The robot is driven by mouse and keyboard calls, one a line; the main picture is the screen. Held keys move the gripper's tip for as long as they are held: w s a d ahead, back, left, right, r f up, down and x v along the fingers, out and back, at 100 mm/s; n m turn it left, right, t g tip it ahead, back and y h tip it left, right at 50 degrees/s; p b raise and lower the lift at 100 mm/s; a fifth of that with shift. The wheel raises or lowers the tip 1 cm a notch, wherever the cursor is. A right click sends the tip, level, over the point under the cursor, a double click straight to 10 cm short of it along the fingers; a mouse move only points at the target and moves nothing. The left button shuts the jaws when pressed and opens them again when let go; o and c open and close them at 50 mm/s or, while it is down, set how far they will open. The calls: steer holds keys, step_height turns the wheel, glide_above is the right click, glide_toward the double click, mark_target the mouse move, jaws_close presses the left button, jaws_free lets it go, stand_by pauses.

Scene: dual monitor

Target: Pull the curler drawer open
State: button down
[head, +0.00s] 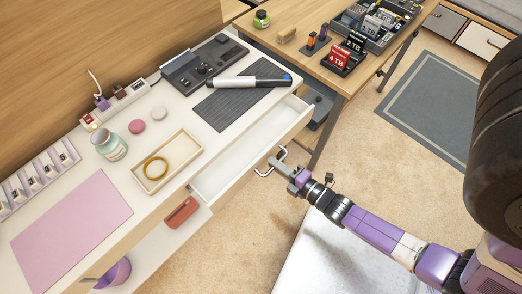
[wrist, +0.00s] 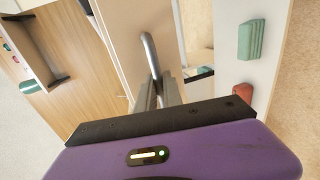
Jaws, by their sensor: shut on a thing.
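The curler drawer (head: 235,157) is a white drawer under the white desk; it stands pulled out, with its empty-looking inside showing. Its metal bar handle (head: 263,173) is on the front, and it also shows in the wrist view (wrist: 150,52). My gripper (head: 279,160) is at the handle, in front of the drawer, with its fingers (wrist: 159,93) shut around the bar. The fingers hide part of the handle. A white and black curler (head: 240,82) lies on a dark ribbed mat (head: 238,104) on the desk above.
The desk top also holds a wooden tray (head: 152,186) with a gold ring, a jar (head: 110,145) and a pink mat (head: 72,230). A red case (head: 181,212) sits below, left of the drawer. A wooden table (head: 300,60) stands behind. Carpet (head: 235,230) in front is clear.

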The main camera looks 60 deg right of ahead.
steer(key=f+v, duration=0.2)
steer(key=v, duration=0.9)
steer(key=shift+s+a+f+b, duration=0.15)
steer(key=shift+s+f+b, duration=0.05)
steer(key=shift+s+b, duration=0.1)
steer(key=c, duration=1.5)
jaws_free()
steer(key=v, duration=0.7)
steer(key=shift+s+b, duration=0.4)
steer(key=shift+b, duration=0.05)
steer(key=shift+a, duration=0.1)
